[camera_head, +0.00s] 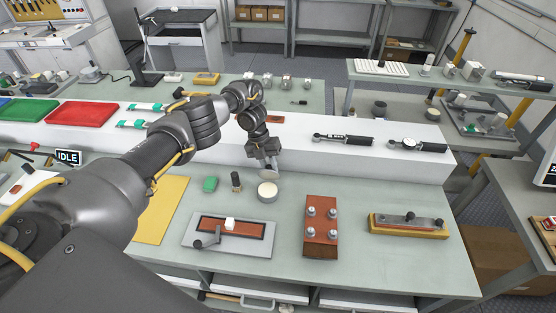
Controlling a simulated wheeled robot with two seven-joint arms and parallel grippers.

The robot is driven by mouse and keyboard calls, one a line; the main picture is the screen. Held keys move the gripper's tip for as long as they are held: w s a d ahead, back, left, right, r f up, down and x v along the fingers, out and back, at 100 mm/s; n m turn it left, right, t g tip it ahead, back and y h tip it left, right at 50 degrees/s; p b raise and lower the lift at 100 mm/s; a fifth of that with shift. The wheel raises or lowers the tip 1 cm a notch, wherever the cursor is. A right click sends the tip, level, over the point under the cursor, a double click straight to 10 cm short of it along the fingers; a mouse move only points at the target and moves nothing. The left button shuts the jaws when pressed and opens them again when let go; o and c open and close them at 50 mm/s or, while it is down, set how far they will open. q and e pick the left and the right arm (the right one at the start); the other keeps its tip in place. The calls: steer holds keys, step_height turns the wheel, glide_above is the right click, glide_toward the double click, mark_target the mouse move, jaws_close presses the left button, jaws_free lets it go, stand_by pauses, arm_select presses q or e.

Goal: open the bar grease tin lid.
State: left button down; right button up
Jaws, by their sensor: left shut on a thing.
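The bar grease tin (268,193) is a small round tin with a pale cream top, standing upright on the green bench top (350,262). My left gripper (268,168) points down just behind and above the tin. It is shut on a thin grey disc, which looks like the tin lid (268,174). The disc appears apart from the tin, with a small gap between them. The gripper's fingers partly hide the disc's far side. My right gripper is not in view.
A green block (210,184) and a small dark cylinder (236,182) stand left of the tin. A plate with a crank (208,240), a brown block with metal posts (321,228) and a yellow-based fixture (408,226) lie in front. A white raised shelf (310,155) runs behind.

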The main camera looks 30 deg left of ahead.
arm_select(q)
steer(key=shift+w, duration=0.1)
stand_by(0.5)
steer(key=c, duration=1.3)
jaws_free()
steer(key=shift+o, duration=0.2)
steer(key=shift+r, duration=0.1)
steer(key=v, duration=1)
steer(key=shift+w+a+r+b, duration=0.15)
steer(key=shift+r+b, duration=0.1)
steer(key=shift+b, duration=0.1)
